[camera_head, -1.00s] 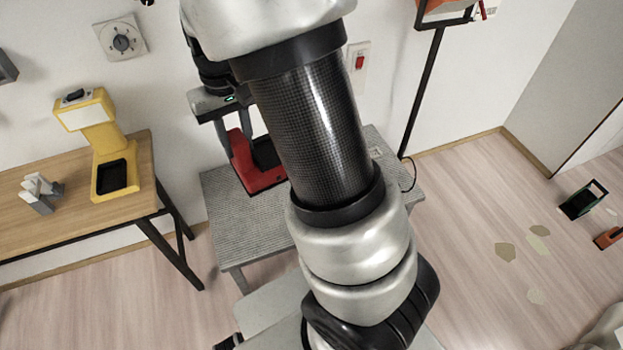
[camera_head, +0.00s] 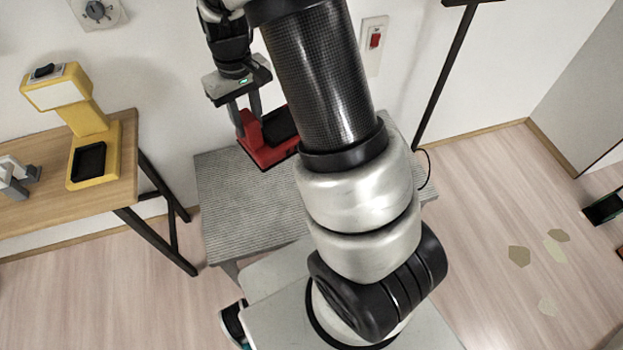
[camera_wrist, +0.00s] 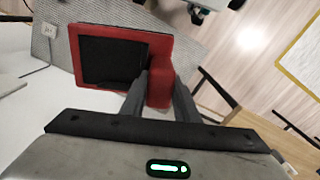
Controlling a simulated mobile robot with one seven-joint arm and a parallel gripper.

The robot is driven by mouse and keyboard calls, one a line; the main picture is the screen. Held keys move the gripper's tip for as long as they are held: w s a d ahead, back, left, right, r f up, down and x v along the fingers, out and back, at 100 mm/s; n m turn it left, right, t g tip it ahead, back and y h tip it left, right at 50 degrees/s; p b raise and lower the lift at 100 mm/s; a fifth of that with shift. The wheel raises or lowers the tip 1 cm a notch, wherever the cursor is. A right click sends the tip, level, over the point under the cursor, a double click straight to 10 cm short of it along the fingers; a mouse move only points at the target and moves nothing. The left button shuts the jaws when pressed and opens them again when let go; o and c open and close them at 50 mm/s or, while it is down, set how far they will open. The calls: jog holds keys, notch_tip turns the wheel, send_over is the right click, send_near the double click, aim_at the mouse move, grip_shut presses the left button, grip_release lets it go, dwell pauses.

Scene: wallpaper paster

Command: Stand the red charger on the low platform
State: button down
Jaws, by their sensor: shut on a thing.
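The red charger (camera_head: 268,156) is upright, with a flat base and a dark square recess. It shows over the back part of the low platform (camera_head: 240,205), a grey ribbed table. I cannot tell whether its base touches the top. My gripper (camera_head: 247,113) is shut on the charger's raised red post from above. In the wrist view, the post sits between the two fingers of my gripper (camera_wrist: 160,95). The charger's base (camera_wrist: 168,52) shows beyond them, over the ribbed platform top (camera_wrist: 190,28). My arm hides the charger's right side and part of the platform in the head view.
A wooden table (camera_head: 60,205) on the left bears a yellow device (camera_head: 97,150) and a grey object (camera_head: 14,177). A wall lies behind the platform, with a red switch (camera_head: 375,40). A black stand pole (camera_head: 440,85) rises at right. The platform's front left is bare.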

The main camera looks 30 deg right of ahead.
jog(key=w+a+f+n+b, duration=0.1)
jog(key=f+b, duration=0.8)
jog(key=f, duration=1.1)
jog(key=w+a+f+n+b, duration=0.1)
jog(key=a+f+n+b, duration=0.3)
jog(key=f, duration=1.6)
jog(key=shift+w+a+b, duration=0.25)
jog(key=shift+a+b, duration=0.1)
jog(key=shift+b, duration=2)
jog(key=shift+f, duration=0.1)
jog(key=shift+f, duration=0.15)
jog(key=c, duration=1.4)
grip_release()
jog(key=shift+s, duration=0.1)
jog(key=shift+o, duration=0.2)
